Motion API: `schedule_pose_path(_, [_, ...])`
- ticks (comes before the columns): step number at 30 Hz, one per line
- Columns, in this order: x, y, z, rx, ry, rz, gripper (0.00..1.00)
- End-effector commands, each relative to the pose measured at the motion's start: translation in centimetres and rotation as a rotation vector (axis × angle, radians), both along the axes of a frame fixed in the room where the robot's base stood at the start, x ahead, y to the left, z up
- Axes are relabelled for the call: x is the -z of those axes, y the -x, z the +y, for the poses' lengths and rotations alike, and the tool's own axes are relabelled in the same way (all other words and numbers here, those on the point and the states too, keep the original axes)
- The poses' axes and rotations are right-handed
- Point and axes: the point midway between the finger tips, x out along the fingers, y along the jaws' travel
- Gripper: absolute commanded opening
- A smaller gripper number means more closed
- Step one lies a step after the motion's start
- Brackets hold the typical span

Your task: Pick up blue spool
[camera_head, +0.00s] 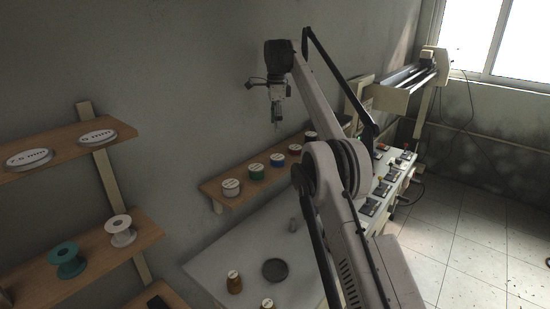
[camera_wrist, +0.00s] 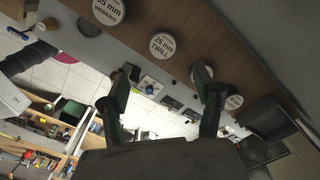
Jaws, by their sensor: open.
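The blue spool (camera_head: 277,161) stands upright with a white top label on the wooden wall shelf (camera_head: 212,188), between a green spool (camera_head: 256,172) and a reddish spool (camera_head: 295,151). My gripper (camera_head: 277,122) hangs pointing down above the row of spools, apart from them. In the wrist view, my gripper (camera_wrist: 160,76) is open with nothing between its fingers. That view shows labelled spool tops, reading "25 mm twill" (camera_wrist: 166,45) and "35 mm webbing" (camera_wrist: 107,10). I cannot tell there which one is blue; one top is partly behind the right finger.
A white spool (camera_head: 231,187) and a dark spool (camera_head: 310,136) stand at the shelf's ends. A control panel (camera_head: 385,180) stands at right.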

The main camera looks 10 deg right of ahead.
Motion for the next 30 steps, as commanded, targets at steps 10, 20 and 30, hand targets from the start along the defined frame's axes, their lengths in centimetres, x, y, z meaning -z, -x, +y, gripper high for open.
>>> schedule_pose_path(10, [3.2,-0.2,0.0,0.028,0.0,0.011,0.64])
schedule_pose_path(20, [7.0,-0.2,0.0,0.027,0.0,0.01,0.64])
schedule_pose_path(30, [9.3,-0.2,-0.1,0.027,0.0,0.01,0.64])
